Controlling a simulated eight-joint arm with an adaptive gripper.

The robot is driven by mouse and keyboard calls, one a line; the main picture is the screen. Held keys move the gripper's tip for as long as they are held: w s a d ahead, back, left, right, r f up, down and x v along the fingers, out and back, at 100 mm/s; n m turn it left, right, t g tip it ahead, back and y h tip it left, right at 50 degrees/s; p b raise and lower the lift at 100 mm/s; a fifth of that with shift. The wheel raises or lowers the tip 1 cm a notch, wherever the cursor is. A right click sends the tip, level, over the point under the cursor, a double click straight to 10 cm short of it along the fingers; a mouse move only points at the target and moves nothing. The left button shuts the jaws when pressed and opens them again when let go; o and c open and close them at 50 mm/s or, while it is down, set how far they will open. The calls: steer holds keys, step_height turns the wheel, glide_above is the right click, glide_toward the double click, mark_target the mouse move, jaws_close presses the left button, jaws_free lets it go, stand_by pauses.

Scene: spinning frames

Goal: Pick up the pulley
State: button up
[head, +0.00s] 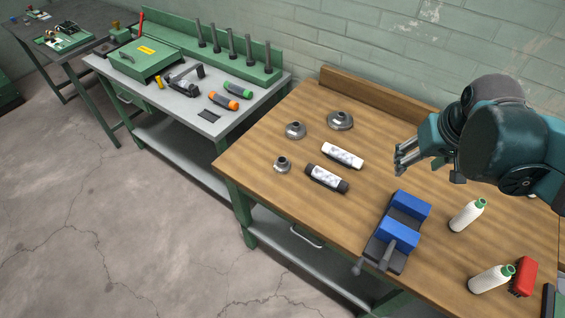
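Three round grey metal pieces with raised hubs, pulley-like in shape, rest on the wooden workbench (262,131). The largest metal piece (340,120) is at the back, a middle-sized metal piece (295,130) is left of it, and the smallest metal piece (282,165) is nearer the left edge. I cannot tell which one is the pulley. My gripper (399,160) is right of all three, apart from them and over the bench. Its thin fingers point left, look spread, and hold nothing I can see.
A white cylinder (343,155) and a dark one (327,178) lie between the metal pieces and a blue vise (399,233). White bottles (467,215) and a red brush-like item (523,277) are at right. A wooden ledge (375,99) borders the wall. The bench's left corner is clear.

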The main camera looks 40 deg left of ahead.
steer(key=w+a+f+n+g+p, duration=0.1)
steer(key=w+a+f+n+p, duration=0.15)
steer(key=a, duration=0.85)
steer(key=n+g+h+p, duration=0.1)
steer(key=n+g+p, duration=0.2)
steer(key=n+p, duration=0.3)
glide_toward(282, 160)
steer(key=s, duration=0.1)
steer(key=shift+s+d+f, duration=0.15)
steer(key=shift+d+f, duration=0.05)
steer(key=shift+f, duration=0.05)
steer(key=shift+f, duration=0.15)
steer(key=shift+f, duration=1.15)
steer(key=shift+d+f, duration=0.15)
steer(key=shift+f, duration=2.45)
